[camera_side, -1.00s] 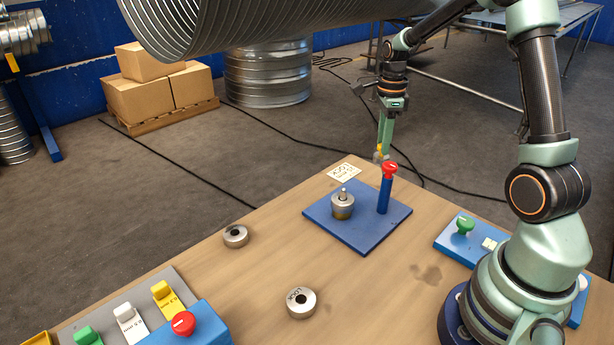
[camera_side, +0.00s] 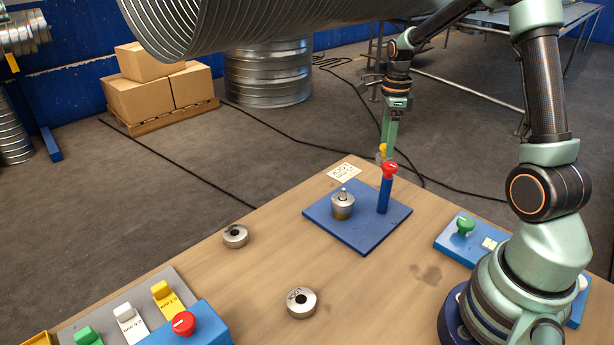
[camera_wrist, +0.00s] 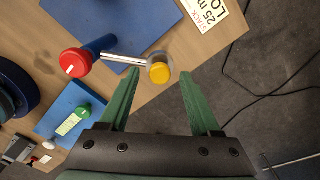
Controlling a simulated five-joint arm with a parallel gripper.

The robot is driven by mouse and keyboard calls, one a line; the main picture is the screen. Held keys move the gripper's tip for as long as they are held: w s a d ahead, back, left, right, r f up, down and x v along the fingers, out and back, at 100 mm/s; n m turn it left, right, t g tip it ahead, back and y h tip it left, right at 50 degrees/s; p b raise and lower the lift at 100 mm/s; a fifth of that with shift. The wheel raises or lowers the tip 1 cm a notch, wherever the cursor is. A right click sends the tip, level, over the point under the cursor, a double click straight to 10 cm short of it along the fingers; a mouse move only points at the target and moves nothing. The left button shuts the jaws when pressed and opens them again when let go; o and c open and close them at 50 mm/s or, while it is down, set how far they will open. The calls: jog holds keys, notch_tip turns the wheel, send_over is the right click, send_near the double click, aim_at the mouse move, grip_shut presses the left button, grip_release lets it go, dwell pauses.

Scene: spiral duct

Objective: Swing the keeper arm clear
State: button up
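The keeper arm is a thin metal rod (camera_wrist: 122,60) running from the red-capped blue post (camera_side: 385,190) to a grey end with a yellow top (camera_wrist: 160,70). In the wrist view it points off the blue base plate (camera_side: 365,238), near the table edge. In the side view the yellow top (camera_side: 382,148) shows beside my fingers. My gripper (camera_wrist: 159,76) is open, one finger each side of the yellow-topped end; contact cannot be told. The red cap also shows in the wrist view (camera_wrist: 75,63). A spindle with a metal ring (camera_side: 342,206) stands on the plate, apart from the rod.
Two loose metal rings, one nearer (camera_side: 301,303) and one farther left (camera_side: 235,236), lie on the table. A blue box with a green knob (camera_side: 465,225) stands right. Coloured blocks and a red button (camera_side: 184,323) are front left. A large duct (camera_side: 270,25) hangs above.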

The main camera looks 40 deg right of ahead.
notch_tip(320, 180, up, 12)
dwell(0.6)
jog(key=s+a+n+t, duration=0.2)
jog(key=s+a+n, duration=0.2)
jog(key=a+n, duration=0.6)
jog(key=s+a+n+t, duration=0.3)
jog(key=a+n, duration=0.7)
jog(key=n, duration=0.7)
jog(key=shift+s+a+r+t, duration=0.3)
jog(key=shift+s+a, duration=0.1)
jog(key=shift+s, duration=0.8)
